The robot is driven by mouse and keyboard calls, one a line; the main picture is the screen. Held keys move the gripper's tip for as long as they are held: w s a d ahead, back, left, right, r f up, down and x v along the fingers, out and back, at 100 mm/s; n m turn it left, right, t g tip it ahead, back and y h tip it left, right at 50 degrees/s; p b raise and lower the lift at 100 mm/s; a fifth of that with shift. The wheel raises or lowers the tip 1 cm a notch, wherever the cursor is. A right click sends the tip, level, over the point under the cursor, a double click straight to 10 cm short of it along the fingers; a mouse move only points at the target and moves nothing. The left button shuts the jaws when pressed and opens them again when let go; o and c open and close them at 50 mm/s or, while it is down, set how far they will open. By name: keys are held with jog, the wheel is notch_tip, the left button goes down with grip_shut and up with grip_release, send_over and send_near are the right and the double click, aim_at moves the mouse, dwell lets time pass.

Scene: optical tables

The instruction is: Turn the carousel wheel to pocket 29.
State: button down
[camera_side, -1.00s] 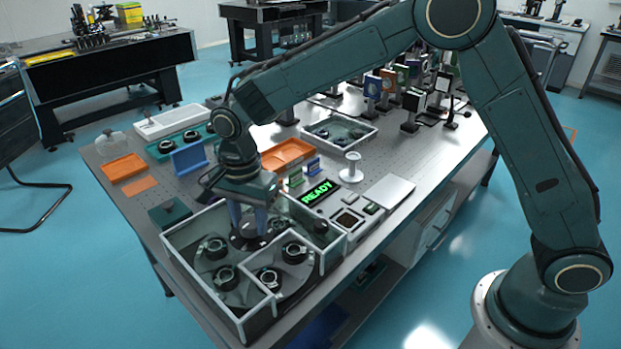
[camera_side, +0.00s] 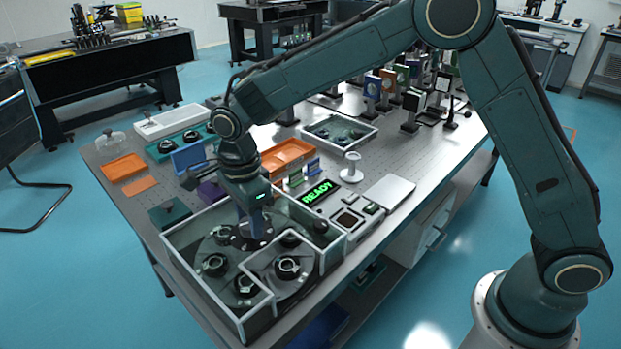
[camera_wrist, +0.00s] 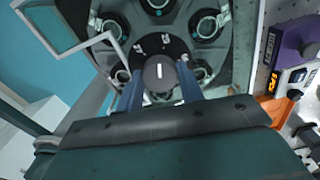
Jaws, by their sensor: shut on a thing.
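The carousel wheel (camera_side: 292,276) is a round grey disc with several black ringed pockets, inside a clear-walled enclosure with a pale rim (camera_side: 205,290). My gripper (camera_side: 256,228) reaches down into the enclosure over the hub. In the wrist view its blue fingers (camera_wrist: 160,92) are shut on the round grey central knob (camera_wrist: 160,74), which has a white line on top. The far part of the wheel is partly hidden by the gripper.
A green READY display (camera_side: 319,192) stands beside the enclosure, with a small control panel (camera_side: 348,219) nearby. Orange trays (camera_side: 287,156), a dark green box (camera_side: 170,213) and a white spool (camera_side: 351,167) are on the table. The enclosure walls stand close around my gripper.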

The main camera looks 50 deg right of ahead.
jog(key=shift+w+r+m, duration=0.1)
jog(key=shift+m, duration=0.9)
jog(key=c, duration=0.9)
grip_release()
notch_tip(320, 180, up, 14)
jog(key=shift+d, duration=0.1)
